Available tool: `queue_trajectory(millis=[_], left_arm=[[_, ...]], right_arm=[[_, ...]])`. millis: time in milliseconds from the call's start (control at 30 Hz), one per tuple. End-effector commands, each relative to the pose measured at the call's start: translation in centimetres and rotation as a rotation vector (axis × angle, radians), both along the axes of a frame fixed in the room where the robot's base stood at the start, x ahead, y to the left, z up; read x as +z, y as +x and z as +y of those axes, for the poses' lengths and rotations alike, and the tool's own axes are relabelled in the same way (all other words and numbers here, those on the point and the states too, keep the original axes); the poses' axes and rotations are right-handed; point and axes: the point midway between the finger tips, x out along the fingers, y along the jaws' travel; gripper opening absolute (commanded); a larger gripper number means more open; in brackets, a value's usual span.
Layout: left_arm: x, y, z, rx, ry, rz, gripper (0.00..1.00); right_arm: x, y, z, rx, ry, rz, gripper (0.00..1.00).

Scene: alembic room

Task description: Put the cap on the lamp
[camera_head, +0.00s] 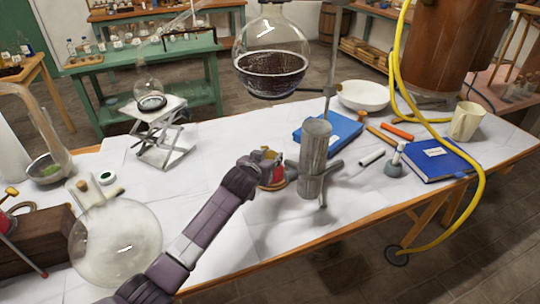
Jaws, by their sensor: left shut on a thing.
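A small glass lamp (394,168) with a rounded grey-blue body and a narrow pale top stands upright on the white-covered table, just left of the blue book. My left gripper (270,168) is over the middle of the table, left of the grey metal cylinder and well apart from the lamp. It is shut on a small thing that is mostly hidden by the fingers. Brass-coloured and red bits show there; I cannot tell whether it is the cap. No cap is clearly visible elsewhere. My right gripper is not in view.
The upright grey cylinder (315,160) stands between my left gripper and the lamp. A dark-filled round flask (271,62) hangs behind. A blue book (436,160), white bowl (363,96), beige mug (467,121) and yellow hose (480,185) are right. A large flask (115,245) stands front left.

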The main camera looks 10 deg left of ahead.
Motion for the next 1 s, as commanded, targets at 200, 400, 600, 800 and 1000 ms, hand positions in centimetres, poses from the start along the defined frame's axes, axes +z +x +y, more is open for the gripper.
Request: queue_trajectory(millis=[200,400,600,800,1000], left_arm=[[-0.02,0.01,-0.02,-0.001,0.0,-0.001,0.1],[0.01,0.01,-0.04,-0.001,0.0,-0.001,0.39],[0.01,0.01,-0.05,-0.001,0.0,-0.001,0.53],[-0.01,-0.02,-0.04,-0.001,0.0,-0.001,0.53],[0.36,-0.89,0.01,-0.002,-0.001,-0.002,0.53]], right_arm=[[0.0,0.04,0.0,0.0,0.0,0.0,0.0],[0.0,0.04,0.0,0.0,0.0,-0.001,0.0],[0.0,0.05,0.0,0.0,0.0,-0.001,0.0],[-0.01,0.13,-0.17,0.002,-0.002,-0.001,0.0],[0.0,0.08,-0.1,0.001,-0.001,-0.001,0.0]])
